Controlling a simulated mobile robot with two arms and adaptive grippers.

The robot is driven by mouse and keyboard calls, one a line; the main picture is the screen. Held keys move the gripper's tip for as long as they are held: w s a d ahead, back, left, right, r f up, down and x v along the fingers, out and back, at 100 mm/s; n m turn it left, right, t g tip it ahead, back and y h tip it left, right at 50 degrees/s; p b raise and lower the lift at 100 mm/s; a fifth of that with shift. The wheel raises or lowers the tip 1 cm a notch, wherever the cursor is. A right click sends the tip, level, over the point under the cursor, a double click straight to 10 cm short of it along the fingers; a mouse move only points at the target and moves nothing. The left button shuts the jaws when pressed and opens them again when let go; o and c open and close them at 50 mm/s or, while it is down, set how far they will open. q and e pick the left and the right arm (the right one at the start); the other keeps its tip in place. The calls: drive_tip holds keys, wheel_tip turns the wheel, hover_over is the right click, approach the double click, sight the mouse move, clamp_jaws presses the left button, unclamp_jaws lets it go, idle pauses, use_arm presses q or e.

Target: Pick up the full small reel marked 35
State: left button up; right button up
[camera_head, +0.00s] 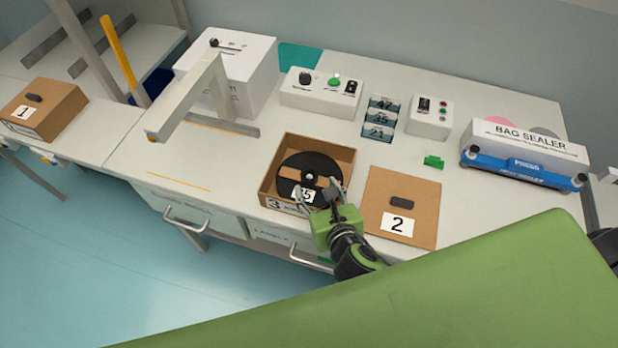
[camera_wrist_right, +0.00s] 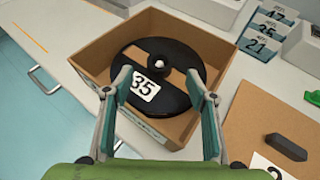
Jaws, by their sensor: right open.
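The black reel marked 35 (camera_head: 298,168) lies flat in an open cardboard box with a 3 on its front (camera_head: 346,158). Its white 35 label faces my right gripper. In the right wrist view the reel (camera_wrist_right: 185,62) shows a pale hub knob at its centre. My right gripper (camera_head: 318,192) is open above the near part of the reel. In the right wrist view its two fingers (camera_wrist_right: 160,92) stand either side of the 35 label, with nothing held between them. Whether the fingertips touch the reel I cannot tell. My left gripper is not in view.
A closed box marked 2 (camera_head: 425,190) stands right of the open box. Cards 47, 35 and 21 (camera_head: 380,117), control boxes (camera_head: 320,92) and a bag sealer (camera_head: 525,155) are behind. A grey post frame (camera_head: 190,105) stands left. Box 1 (camera_head: 45,108) is far left.

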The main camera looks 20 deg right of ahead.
sight(309, 174)
drive_tip(key=shift+w+f, duration=0.25)
drive_tip(key=shift+w, duration=0.45)
drive_tip(key=x, duration=0.3)
drive_tip(key=shift+w+f, duration=0.2)
drive_tip(key=shift+w, duration=0.15)
drive_tip(key=shift+w+f, duration=0.15)
clamp_jaws()
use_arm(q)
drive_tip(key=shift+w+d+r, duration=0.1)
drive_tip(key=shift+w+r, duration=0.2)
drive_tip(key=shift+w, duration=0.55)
